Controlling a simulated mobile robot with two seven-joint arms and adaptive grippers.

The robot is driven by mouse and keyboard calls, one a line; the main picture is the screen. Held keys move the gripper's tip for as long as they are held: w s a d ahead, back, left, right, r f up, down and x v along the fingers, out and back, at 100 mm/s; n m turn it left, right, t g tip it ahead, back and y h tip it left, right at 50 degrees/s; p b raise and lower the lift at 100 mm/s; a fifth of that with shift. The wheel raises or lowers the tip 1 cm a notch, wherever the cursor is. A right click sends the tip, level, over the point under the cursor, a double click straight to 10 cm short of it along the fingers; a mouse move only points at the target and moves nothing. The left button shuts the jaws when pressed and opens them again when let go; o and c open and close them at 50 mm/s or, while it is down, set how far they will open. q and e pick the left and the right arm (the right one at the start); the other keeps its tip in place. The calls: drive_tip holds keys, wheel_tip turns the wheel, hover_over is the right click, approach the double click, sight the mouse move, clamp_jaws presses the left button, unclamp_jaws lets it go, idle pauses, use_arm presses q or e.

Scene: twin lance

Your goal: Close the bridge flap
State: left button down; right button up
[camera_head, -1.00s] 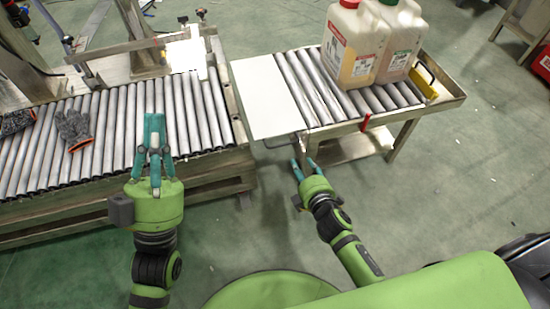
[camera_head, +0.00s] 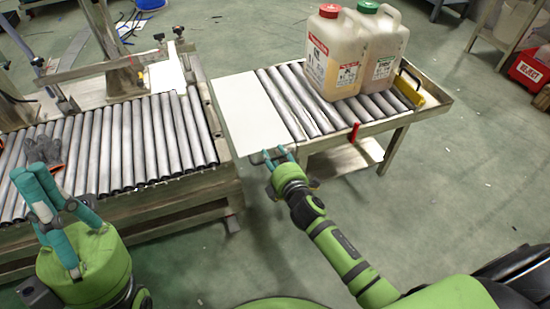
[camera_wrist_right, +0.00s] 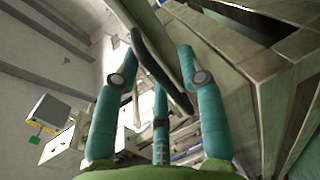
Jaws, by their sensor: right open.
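The bridge flap is a pale flat plate (camera_head: 245,110) at the left end of the roller cart, beside the right end of the roller conveyor. I cannot tell whether it lies quite level. My right gripper (camera_head: 277,155) is open at the flap's front edge, by its handle. In the right wrist view, the dark handle (camera_wrist_right: 158,72) runs between the spread teal fingers of that gripper (camera_wrist_right: 158,85); I cannot tell whether they touch. My left gripper (camera_head: 45,190) is over the conveyor's front edge at the lower left, away from the flap; its fingers overlap.
The roller conveyor (camera_head: 150,140) carries a grey glove (camera_head: 42,150). Two jugs, red-capped (camera_head: 330,65) and green-capped (camera_head: 383,70), stand on the roller cart (camera_head: 375,122). A red clip (camera_head: 354,132) is on its front rail.

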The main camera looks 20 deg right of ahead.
clamp_jaws()
